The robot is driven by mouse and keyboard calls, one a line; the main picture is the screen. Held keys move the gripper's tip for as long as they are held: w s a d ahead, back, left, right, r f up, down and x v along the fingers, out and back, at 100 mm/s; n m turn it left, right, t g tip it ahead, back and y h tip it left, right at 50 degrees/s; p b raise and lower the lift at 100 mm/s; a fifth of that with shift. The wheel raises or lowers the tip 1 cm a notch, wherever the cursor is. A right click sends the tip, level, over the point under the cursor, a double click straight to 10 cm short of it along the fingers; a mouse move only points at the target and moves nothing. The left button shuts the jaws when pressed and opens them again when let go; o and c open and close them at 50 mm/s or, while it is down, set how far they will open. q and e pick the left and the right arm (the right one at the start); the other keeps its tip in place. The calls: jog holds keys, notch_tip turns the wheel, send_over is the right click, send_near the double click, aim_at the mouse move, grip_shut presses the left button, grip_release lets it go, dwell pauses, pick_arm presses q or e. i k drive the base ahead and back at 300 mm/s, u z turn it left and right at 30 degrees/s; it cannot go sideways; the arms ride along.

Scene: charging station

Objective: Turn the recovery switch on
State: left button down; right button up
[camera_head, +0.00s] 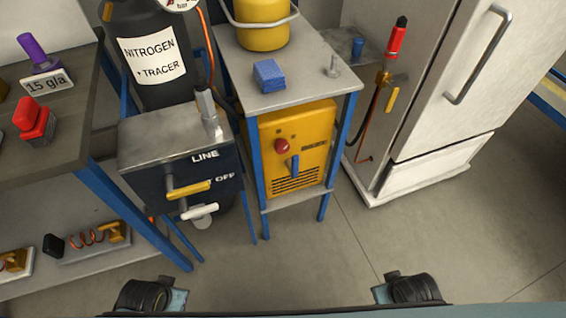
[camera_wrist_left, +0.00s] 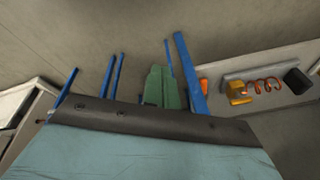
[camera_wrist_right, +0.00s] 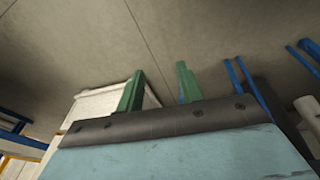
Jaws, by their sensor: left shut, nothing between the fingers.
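A yellow machine (camera_head: 294,148), likely the recovery unit, sits on the lower shelf of a blue-legged stand. Its front has a red round knob (camera_head: 282,146), a blue upright lever (camera_head: 295,167) and dark vent slots. Its small label is too small to read, and I cannot tell which control is the recovery switch. My left gripper (camera_wrist_left: 163,88) shows green fingers together and empty in the left wrist view. My right gripper (camera_wrist_right: 160,88) shows green fingers apart with nothing between them. Neither gripper shows in the head view; both are away from the machine.
A dark box (camera_head: 180,160) marked LINE and OFF, with yellow and white handles, stands left of the machine. A nitrogen cylinder (camera_head: 150,90) is behind it. A blue block (camera_head: 268,75) lies on the stand's top. A white fridge (camera_head: 440,100) stands right. Floor in front is clear.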

aim_at(282, 146)
jog(key=k, duration=1.05)
jog(key=u, duration=0.55)
jog(key=i, duration=1.45)
jog(key=z, duration=0.6)
